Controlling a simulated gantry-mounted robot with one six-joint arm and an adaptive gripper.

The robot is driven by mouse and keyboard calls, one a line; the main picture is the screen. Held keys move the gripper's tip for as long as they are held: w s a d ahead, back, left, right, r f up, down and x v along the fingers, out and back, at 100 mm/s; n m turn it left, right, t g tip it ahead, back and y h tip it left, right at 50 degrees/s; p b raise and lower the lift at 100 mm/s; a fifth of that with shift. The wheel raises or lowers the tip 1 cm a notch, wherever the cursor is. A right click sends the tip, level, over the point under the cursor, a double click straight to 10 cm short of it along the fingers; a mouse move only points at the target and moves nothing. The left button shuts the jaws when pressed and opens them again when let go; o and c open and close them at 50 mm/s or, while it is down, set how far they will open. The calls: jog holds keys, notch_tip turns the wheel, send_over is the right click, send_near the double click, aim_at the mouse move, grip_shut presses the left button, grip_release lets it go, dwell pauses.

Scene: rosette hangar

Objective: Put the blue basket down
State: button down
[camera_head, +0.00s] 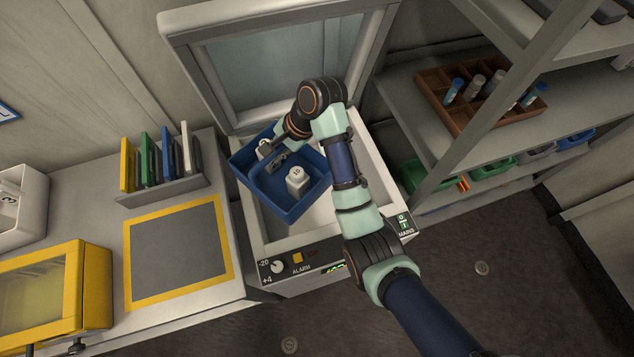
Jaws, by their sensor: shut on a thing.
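The blue basket (290,214) is over the opening of a chest freezer (252,222) with its lid raised. The basket sits turned at an angle, and its left corner overlaps the freezer's left rim in the picture. I cannot tell how high it is above the freezer's inside. The arm hides the basket's back right side.
The raised lid (270,70) stands behind the arm. Left is a counter with a yellow-bordered grey mat (177,250), a rack of coloured panels (160,190) and a yellow case (50,290). Right is a shelf unit holding a brown divided tray (505,116) and coloured bins (490,170).

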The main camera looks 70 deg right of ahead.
jog(key=s+d+f+m+h+b, duration=0.1)
jog(key=s+d+f+b, duration=0.1)
jog(key=b, duration=0.1)
jog(key=s+d+f+m+h+b, duration=0.1)
jog(key=s+f+m+b, duration=0.1)
jog(key=s+f+b, duration=0.1)
jog(key=s+d+f+m+b, duration=0.2)
jog(key=s+f+b, duration=0.1)
jog(key=shift+s+d+h, duration=0.1)
jog(key=shift+d+h, duration=0.2)
jog(key=shift+h, duration=0.1)
jog(key=shift+s+d+m, duration=0.15)
jog(key=shift+s+m, duration=0.1)
jog(key=shift+m, duration=0.15)
notch_tip(320, 180, down, 20)
jog(key=b, duration=0.8)
jog(key=c, duration=1.1)
grip_release()
jog(key=shift+f, duration=0.15)
